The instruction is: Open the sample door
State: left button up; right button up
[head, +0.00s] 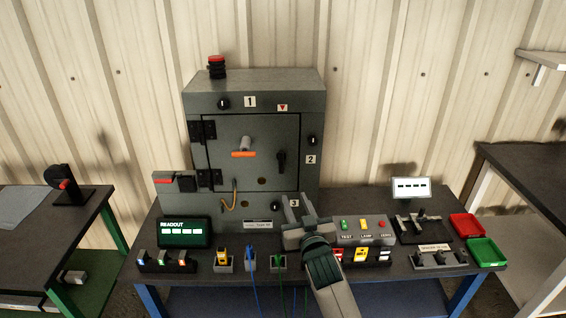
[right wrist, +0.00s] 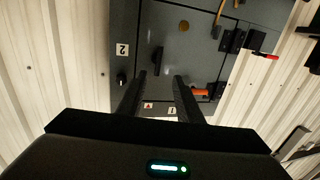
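The grey sample door (head: 222,172) is shut in the front of the grey enclosure (head: 320,100). Black hinges sit on its left edge. A black handle (head: 281,160) is on its right side and an orange-tipped lever (head: 243,154) near its middle. My right gripper (head: 298,201) is open and empty, low in front of the enclosure's right part. In the right wrist view, which is turned upside down, the door (right wrist: 195,50) fills the middle. The black handle (right wrist: 158,60) shows beyond and between the open fingertips (right wrist: 159,75), apart from them. My left gripper is out of view.
Black knobs marked 1 (head: 223,104), 2 (head: 313,140) and 3 (head: 275,207) surround the door. The bench front holds a readout (head: 184,232), coloured connectors and a button box (head: 362,228). Red (head: 466,225) and green (head: 483,251) trays sit at right.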

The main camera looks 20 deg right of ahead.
aim_at(282, 163)
jog(key=shift+d+r, duration=0.1)
jog(key=shift+r, duration=0.65)
jog(key=shift+w, duration=0.1)
jog(key=w+p, duration=0.1)
jog(key=w, duration=0.4)
jog(key=w+d+p, duration=0.1)
jog(key=w, duration=0.4)
jog(key=w+p, duration=0.1)
jog(key=w, duration=0.4)
jog(key=shift+w+d, duration=0.2)
jog(key=shift+w, duration=0.9)
jog(key=shift+f, duration=0.1)
grip_shut()
